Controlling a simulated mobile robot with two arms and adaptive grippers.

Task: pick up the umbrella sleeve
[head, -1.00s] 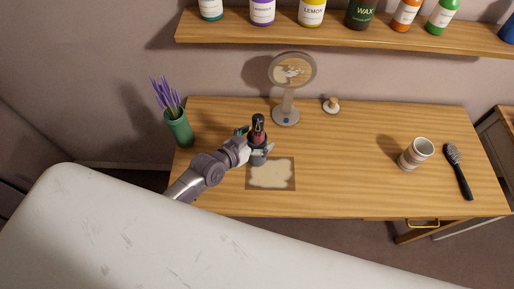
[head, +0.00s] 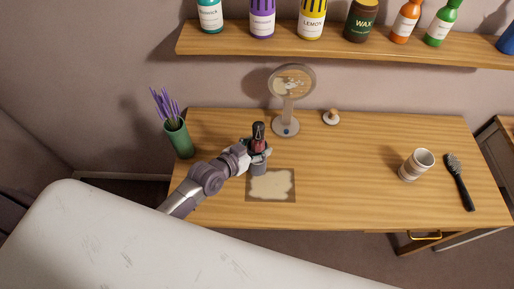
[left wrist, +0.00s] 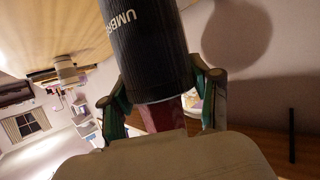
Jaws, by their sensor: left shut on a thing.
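The umbrella sleeve (head: 258,134) is a dark upright cylinder with a reddish part lower down, above the left-middle of the wooden table. My left gripper (head: 259,154) is shut around its lower part. In the left wrist view, the black sleeve (left wrist: 150,45) shows upside-down lettering beginning "UMBR", and the gripper's green-and-grey fingers (left wrist: 167,96) stand on both sides of it. A dark red part shows between the fingers. I cannot tell clearly whether its base is off the table. My right gripper is not in view.
A patterned mat (head: 271,186) lies just in front of the gripper. A round mirror (head: 291,82) stands behind, a green vase (head: 179,139) to the left. A cup (head: 416,165) and black brush (head: 460,184) are at the right. A bottle shelf (head: 340,49) hangs above. The table's centre-right is clear.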

